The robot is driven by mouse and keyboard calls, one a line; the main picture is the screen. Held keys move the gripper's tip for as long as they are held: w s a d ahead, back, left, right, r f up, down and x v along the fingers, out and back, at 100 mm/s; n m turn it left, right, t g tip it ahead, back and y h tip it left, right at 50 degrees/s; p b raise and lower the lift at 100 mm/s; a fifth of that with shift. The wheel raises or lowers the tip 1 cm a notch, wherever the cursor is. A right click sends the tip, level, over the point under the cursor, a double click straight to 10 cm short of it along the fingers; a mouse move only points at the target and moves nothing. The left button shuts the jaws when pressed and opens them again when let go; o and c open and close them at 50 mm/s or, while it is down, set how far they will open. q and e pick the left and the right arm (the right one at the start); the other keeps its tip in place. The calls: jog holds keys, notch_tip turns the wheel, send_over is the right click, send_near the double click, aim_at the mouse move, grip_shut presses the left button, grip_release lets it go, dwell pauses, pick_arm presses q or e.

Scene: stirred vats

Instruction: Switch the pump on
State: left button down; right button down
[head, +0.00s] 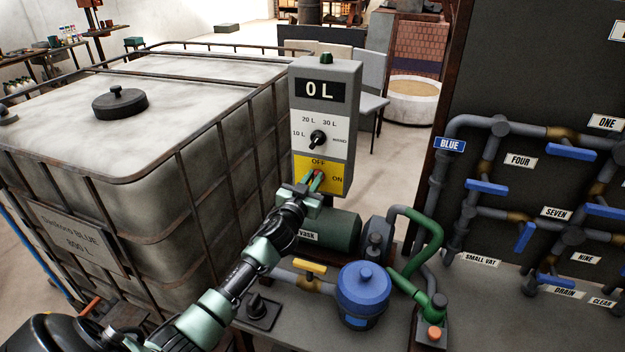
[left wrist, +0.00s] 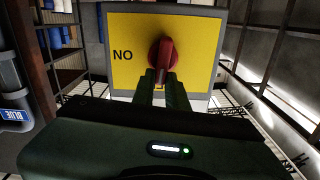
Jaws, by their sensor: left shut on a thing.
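The pump's control box (head: 324,110) stands upright on a post, its display reading 0 L. Its yellow panel (head: 334,166) has OFF at the top and ON at the right. A red rotary switch (left wrist: 161,52) sits on this panel. My left gripper (head: 315,183) is at the panel, its fingers shut on the red switch. The left wrist view shows the fingertips (left wrist: 164,84) on the switch's lower part, with the lettering upside down. I cannot tell exactly where the switch points. The dark green pump motor (head: 340,232) lies behind my gripper. My right gripper is not in view.
A black selector knob (head: 318,138) is just above the panel. A large white caged tank (head: 130,150) stands close at the left. A blue-lidded filter (head: 364,285), a yellow valve (head: 310,267) and a green hose (head: 425,235) are in front. Pipes with blue valve handles (head: 487,187) fill the right.

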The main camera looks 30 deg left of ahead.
aim_at(326, 177)
pick_arm(q)
jog(key=m, duration=0.2)
jog(key=d+m, duration=0.1)
jog(key=m, duration=0.1)
jog(key=shift+w+f+b, duration=0.1)
jog(key=shift+f+b, duration=0.1)
jog(key=shift+b, duration=0.15)
jog(key=m, duration=0.3)
jog(key=f+m+b, duration=0.1)
jog(key=m, duration=0.2)
jog(key=d+m, duration=0.1)
jog(key=m, duration=0.2)
jog(key=shift+w+f, duration=0.1)
jog(key=shift+f, duration=0.1)
jog(key=shift+f+m+b, duration=0.15)
jog(key=shift+m+b, duration=0.05)
jog(key=shift+m, duration=0.7)
jog(key=shift+f+m+b, duration=0.15)
jog(key=shift+m, duration=0.75)
jog(key=c, duration=1.4)
grip_release()
jog(key=shift+c, duration=0.2)
jog(key=b+v, duration=0.1)
jog(key=v, duration=0.6)
jog(key=shift+s, duration=0.4)
